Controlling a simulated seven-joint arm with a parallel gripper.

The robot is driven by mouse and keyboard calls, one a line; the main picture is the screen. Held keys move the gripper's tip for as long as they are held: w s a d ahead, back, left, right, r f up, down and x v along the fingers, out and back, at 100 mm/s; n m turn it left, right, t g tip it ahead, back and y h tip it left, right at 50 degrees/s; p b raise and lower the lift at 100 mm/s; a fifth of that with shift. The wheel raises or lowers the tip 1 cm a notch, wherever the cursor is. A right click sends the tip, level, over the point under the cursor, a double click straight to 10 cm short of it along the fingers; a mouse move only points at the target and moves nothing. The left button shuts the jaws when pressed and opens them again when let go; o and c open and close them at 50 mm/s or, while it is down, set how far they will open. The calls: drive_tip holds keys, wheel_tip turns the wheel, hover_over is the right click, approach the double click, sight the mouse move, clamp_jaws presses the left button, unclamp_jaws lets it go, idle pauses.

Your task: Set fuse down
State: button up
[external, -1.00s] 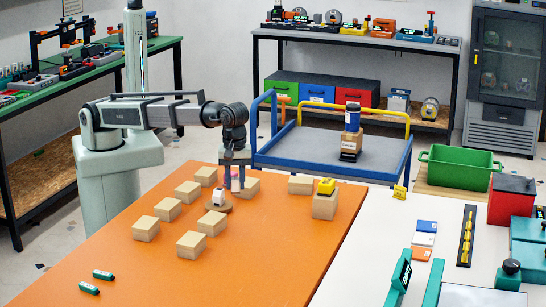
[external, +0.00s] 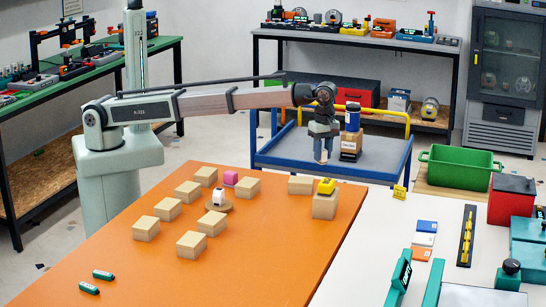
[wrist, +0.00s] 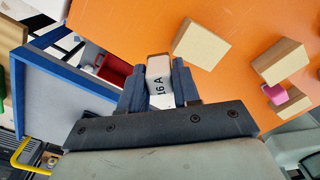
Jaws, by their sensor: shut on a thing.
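My gripper (external: 323,157) is shut on a white fuse (wrist: 160,85) marked "16 A", seen between the fingers in the wrist view (wrist: 160,88). In the external view my gripper hangs beyond the far end of the orange table (external: 275,262), in front of the blue-framed trolley.
Several wooden blocks (external: 191,245) stand on the orange table, with a pink cube (external: 231,177) and a white item (external: 219,195) on a round base. A yellow item (external: 326,186) tops one block. The blue-framed trolley (external: 280,152) carries a dark-blue canister (external: 352,117).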

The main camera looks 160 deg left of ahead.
drive_tip(key=w+a, duration=0.4)
drive_tip(key=a, duration=0.1)
drive_tip(key=shift+m, duration=0.3)
drive_tip(key=shift+d+f, duration=0.15)
drive_tip(key=shift+f, duration=2.2)
drive_tip(key=shift+d+f, duration=0.15)
drive_tip(key=shift+f, duration=2.2)
drive_tip(key=shift+f, duration=0.1)
drive_tip(key=o, duration=1)
drive_tip(key=shift+o, duration=0.2)
wheel_tip(320, 180, up, 12)
